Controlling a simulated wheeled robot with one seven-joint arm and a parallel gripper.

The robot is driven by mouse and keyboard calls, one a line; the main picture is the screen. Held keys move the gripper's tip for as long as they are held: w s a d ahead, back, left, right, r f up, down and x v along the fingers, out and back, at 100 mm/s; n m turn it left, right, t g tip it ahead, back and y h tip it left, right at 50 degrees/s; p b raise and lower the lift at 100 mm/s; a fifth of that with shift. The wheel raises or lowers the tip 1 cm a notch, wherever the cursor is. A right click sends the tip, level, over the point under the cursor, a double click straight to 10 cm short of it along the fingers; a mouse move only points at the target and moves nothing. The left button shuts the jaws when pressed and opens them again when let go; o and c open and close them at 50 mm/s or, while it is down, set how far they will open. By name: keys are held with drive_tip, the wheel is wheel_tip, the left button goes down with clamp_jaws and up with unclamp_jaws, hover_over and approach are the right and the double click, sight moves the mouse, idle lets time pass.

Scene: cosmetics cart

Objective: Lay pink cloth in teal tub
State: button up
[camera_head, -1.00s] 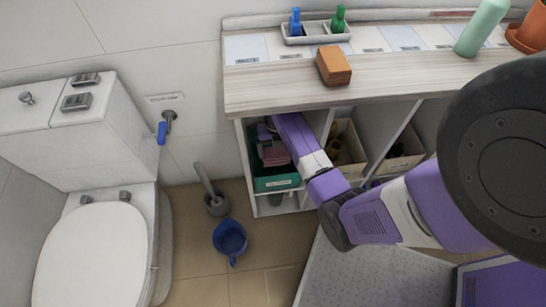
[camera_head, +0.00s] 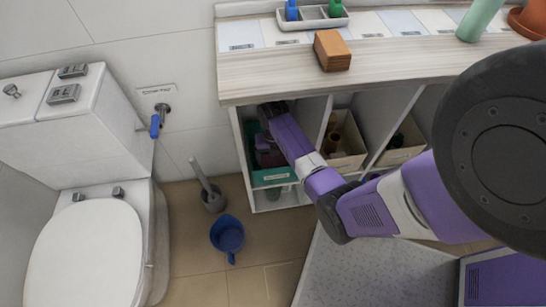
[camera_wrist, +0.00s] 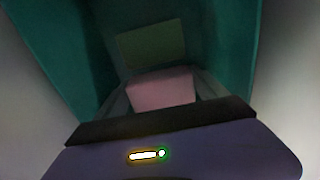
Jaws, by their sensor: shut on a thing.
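The teal tub (camera_head: 273,178) sits in the left compartment of the cart, under the worktop. Its teal walls (camera_wrist: 235,45) surround the wrist view. The pink cloth (camera_wrist: 162,91) shows in the wrist view just beyond the dark edge of my gripper, between the tub's walls. My gripper (camera_wrist: 162,108) is shut on the pink cloth, reaching down into the tub. In the head view, my purple arm covers most of the tub's inside. I cannot tell whether the cloth touches the tub's floor.
Beige bins (camera_head: 343,148) with small items stand in the compartments to the right. The worktop (camera_head: 400,68) overhangs the tub and holds an orange-brown box (camera_head: 332,50). The shelf's left side wall (camera_head: 242,150) is close to my arm.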

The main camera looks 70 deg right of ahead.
drive_tip(key=shift+f, duration=0.1)
drive_tip(key=shift+f, duration=0.35)
drive_tip(key=shift+f, duration=0.15)
drive_tip(key=o, duration=1.3)
drive_tip(key=shift+c, duration=0.2)
wheel_tip(320, 180, up, 13)
drive_tip(key=p, duration=0.3)
drive_tip(key=shift+a, duration=0.1)
